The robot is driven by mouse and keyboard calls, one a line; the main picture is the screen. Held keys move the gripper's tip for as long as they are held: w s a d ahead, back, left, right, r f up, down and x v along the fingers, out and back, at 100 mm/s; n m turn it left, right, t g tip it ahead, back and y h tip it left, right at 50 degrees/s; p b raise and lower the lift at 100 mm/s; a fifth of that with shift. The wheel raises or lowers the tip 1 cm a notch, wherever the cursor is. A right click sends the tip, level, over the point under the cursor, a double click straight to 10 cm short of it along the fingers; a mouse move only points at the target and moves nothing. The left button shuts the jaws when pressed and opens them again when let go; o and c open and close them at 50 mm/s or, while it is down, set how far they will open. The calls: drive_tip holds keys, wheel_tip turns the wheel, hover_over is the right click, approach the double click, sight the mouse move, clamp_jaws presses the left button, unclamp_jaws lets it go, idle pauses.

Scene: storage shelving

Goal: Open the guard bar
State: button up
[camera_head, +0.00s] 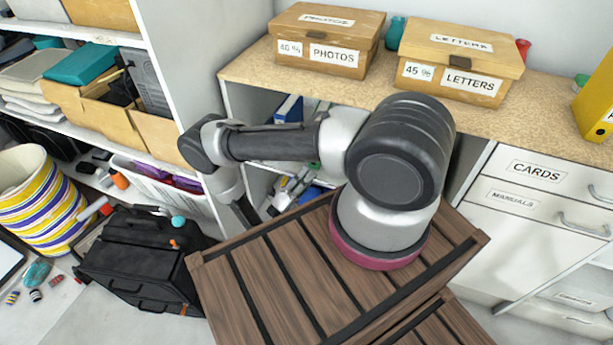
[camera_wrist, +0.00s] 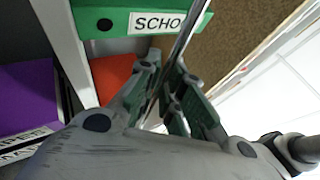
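A thin, shiny metal strip (camera_wrist: 184,38), which looks like the guard bar, runs down from the top of the wrist view. It passes between the two fingers of my gripper (camera_wrist: 168,88). The fingers have green inner faces and stand close on either side of it. I cannot tell whether both press on it. In the head view, the end of my arm hangs at the left of the wooden crate, near the open shelf under the counter. The bar cannot be made out in that view.
A green binder marked SCHO (camera_wrist: 120,22) and a purple one (camera_wrist: 28,95) stand beyond the fingers. A black case (camera_head: 140,255) lies on the floor at left. PHOTOS (camera_head: 325,40) and LETTERS (camera_head: 458,62) boxes stand on the counter (camera_head: 545,110). Drawers (camera_head: 540,205) are at right.

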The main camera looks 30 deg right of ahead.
drive_tip(key=shift+o, duration=1.2)
drive_tip(key=v, duration=1.2)
